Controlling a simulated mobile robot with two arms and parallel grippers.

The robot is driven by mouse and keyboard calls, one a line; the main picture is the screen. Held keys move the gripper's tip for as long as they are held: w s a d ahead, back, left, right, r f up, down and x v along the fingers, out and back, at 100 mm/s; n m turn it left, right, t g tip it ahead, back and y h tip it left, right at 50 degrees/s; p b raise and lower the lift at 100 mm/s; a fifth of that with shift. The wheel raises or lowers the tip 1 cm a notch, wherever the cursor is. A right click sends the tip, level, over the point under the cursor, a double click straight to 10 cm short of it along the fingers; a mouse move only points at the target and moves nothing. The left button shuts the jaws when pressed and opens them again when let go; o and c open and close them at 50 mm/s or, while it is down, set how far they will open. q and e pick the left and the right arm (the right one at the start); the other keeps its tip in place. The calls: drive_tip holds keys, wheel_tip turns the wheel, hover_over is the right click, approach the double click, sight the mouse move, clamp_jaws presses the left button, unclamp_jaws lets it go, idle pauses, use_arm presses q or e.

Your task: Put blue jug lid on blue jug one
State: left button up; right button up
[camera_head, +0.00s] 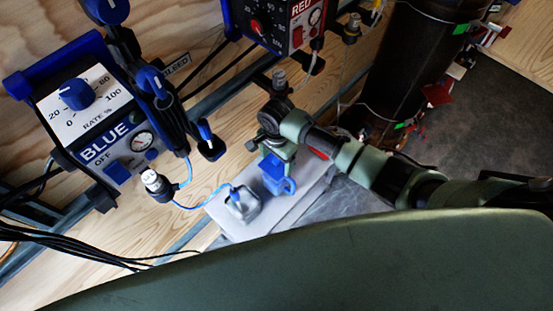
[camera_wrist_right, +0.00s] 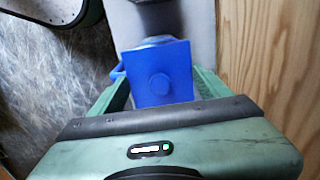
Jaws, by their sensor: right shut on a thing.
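My right gripper (camera_head: 274,158) is shut on the blue jug lid (camera_wrist_right: 160,72), a square blue piece with a round knob in its middle. The two green fingers (camera_wrist_right: 162,92) lie on either side of it in the right wrist view. The blue jug (camera_head: 280,186), with a handle on its right side, stands under the gripper on a pale board in the head view. In the wrist view the lid hides most of the jug, and only a bit of handle shows at the left. I cannot tell whether the lid touches the jug. My left gripper is not in view.
A pale open container (camera_head: 242,208) with a blue tube in it stands left of the jug on the pale board (camera_head: 290,212). A BLUE control box (camera_head: 97,125) and a RED one (camera_head: 287,22) are on the wooden wall. A dark cylinder (camera_head: 402,60) stands behind.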

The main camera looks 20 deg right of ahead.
drive_tip(key=shift+f, duration=0.3)
idle(0.5)
drive_tip(key=shift+p, duration=0.65)
drive_tip(key=shift+f+p, duration=0.25)
drive_tip(key=shift+p, duration=0.05)
idle(0.9)
drive_tip(key=shift+r+p, duration=0.2)
drive_tip(key=shift+p, duration=0.4)
drive_tip(key=shift+f+p, duration=0.1)
drive_tip(key=shift+p, duration=0.2)
idle(0.8)
drive_tip(key=o, duration=1.3)
drive_tip(key=shift+o, duration=0.2)
